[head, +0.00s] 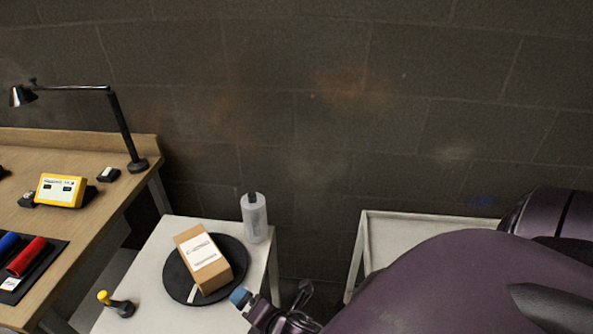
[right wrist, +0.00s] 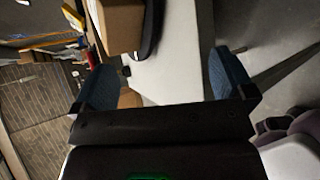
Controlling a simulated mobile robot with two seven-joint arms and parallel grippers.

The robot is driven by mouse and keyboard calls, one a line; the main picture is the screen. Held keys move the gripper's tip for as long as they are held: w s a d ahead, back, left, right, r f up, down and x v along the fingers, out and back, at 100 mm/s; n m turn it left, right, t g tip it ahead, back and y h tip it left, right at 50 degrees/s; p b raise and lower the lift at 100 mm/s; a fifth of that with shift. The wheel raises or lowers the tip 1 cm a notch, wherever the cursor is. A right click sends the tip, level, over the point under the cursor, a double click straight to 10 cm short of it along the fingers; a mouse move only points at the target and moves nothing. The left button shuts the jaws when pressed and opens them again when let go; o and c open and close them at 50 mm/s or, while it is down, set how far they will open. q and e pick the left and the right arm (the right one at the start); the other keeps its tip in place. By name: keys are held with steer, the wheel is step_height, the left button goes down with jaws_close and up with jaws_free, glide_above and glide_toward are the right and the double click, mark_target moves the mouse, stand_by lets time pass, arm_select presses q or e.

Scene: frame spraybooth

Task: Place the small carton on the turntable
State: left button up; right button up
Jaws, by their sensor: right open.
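The small carton (head: 203,258) is a brown box with a white label. It rests on the round black turntable (head: 235,252), on a white table. In the right wrist view the carton (right wrist: 119,22) shows at the top, with a dark curved edge of the turntable (right wrist: 151,30) beside it. My right gripper (head: 245,305) is just right of the turntable in the head view. My left gripper is not in view.
A translucent bottle (head: 254,218) stands behind the turntable, and a yellow-topped tool (head: 117,304) lies at its front left. A wooden bench (head: 90,221) with a lamp (head: 123,130) is on the left. A pale cart (head: 405,235) stands at the right.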

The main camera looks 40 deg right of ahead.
steer(key=s+d+f+m, duration=0.1)
steer(key=s+d+m, duration=0.2)
steer(key=m, duration=0.7)
steer(key=s+d+f+m, duration=0.2)
steer(key=s+d+m, duration=0.1)
steer(key=m, duration=0.7)
steer(key=shift+s+d+m, duration=0.3)
steer(key=shift+s+m, duration=0.1)
